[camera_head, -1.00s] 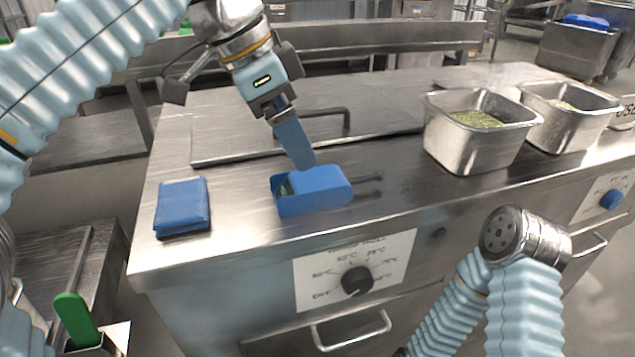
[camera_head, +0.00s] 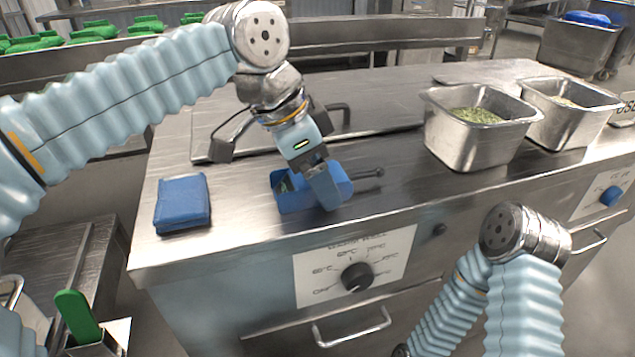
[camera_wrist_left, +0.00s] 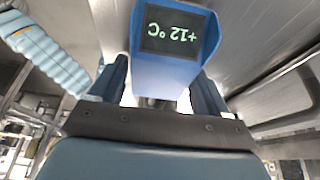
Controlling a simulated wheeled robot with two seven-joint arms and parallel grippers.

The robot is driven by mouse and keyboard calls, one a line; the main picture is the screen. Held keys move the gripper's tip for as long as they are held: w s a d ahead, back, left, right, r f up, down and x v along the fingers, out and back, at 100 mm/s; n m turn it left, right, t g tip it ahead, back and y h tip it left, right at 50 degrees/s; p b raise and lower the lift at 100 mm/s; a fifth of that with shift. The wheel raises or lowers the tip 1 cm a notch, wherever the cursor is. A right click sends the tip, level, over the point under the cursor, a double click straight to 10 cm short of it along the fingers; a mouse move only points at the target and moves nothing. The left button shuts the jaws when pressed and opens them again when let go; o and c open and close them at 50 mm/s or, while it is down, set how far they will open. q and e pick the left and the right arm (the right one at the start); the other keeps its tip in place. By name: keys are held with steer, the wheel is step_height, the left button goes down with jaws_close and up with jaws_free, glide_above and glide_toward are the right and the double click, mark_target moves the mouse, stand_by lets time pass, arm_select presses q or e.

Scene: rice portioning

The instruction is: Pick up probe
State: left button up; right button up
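The probe is a blue box-shaped thermometer (camera_head: 292,201) with a thin metal rod pointing right, lying on the steel counter. In the left wrist view the probe (camera_wrist_left: 172,72) shows a dark display reading +12 °C, upside down. My left gripper (camera_head: 324,186) is low over the probe, its fingers covering part of the blue body. In the left wrist view the fingers of my left gripper (camera_wrist_left: 160,90) stand apart, one on each side of the body. Whether they touch it cannot be told. My right gripper is out of view; only part of my right arm shows.
A folded blue cloth (camera_head: 182,204) lies left of the probe. Two steel pans (camera_head: 462,142) (camera_head: 570,122) stand at the right, the nearer one holding something green. A lid handle (camera_head: 345,115) rises behind the probe. A green-handled tool (camera_head: 76,318) stands at lower left.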

arm_select(q)
steer(key=c, duration=0.8)
steer(key=shift+o, duration=0.2)
